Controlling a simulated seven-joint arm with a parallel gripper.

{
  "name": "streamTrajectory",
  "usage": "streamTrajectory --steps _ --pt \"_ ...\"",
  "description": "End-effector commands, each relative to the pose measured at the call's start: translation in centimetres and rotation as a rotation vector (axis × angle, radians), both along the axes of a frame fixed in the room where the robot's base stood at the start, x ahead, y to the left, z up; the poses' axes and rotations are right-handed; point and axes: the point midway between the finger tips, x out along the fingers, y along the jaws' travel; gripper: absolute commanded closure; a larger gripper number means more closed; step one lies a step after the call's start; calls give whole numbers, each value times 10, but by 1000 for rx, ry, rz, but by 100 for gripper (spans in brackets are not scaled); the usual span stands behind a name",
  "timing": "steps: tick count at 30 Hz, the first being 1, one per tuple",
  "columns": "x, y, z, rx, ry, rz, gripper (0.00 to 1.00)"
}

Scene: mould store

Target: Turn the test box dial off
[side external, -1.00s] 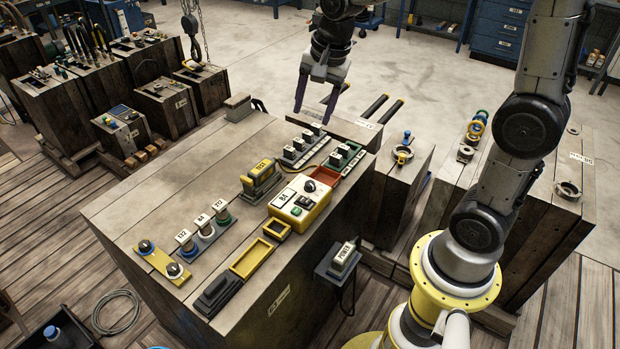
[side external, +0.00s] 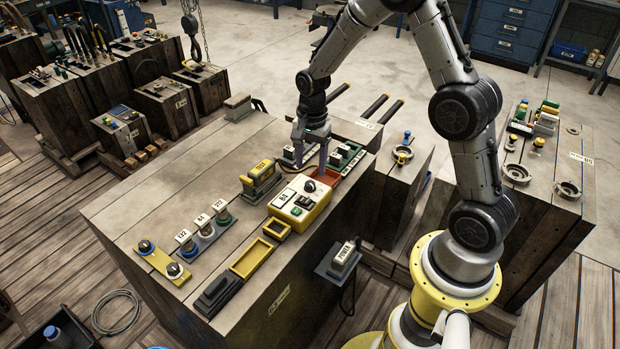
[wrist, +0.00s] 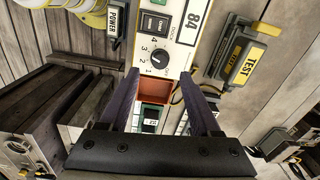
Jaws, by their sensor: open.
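The test box (side external: 284,215) is a cream-and-yellow unit on the wooden block, marked 84, with a rocker switch and a round black dial (side external: 309,186). In the wrist view the dial (wrist: 156,57) has numbers around it and a light pointer mark; I cannot tell its exact setting. My gripper (side external: 310,168) points down, open and empty, just behind the dial end of the box. In the wrist view its two fingers (wrist: 160,88) lie either side of the dial's line, short of it and apart from it. No finger touches the dial.
An orange-red tray (side external: 327,178) and rows of switch blocks (side external: 346,156) sit close around my fingers. A yellow TEST unit (side external: 261,179) stands left of the box; a POWER unit (side external: 343,256) sits on a side shelf.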

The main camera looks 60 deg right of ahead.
Motion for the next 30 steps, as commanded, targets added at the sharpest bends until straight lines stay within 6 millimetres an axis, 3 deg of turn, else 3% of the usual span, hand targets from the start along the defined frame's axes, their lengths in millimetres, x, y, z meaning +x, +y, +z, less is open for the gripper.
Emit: streamTrajectory --steps 3,9,22,30 --pt "0 0 -23 1 5 0 36" --pt "1 0 -48 1 2 1 36" --pt "1 0 -57 0 0 1 36" --pt "1 0 -56 0 -1 1 83"
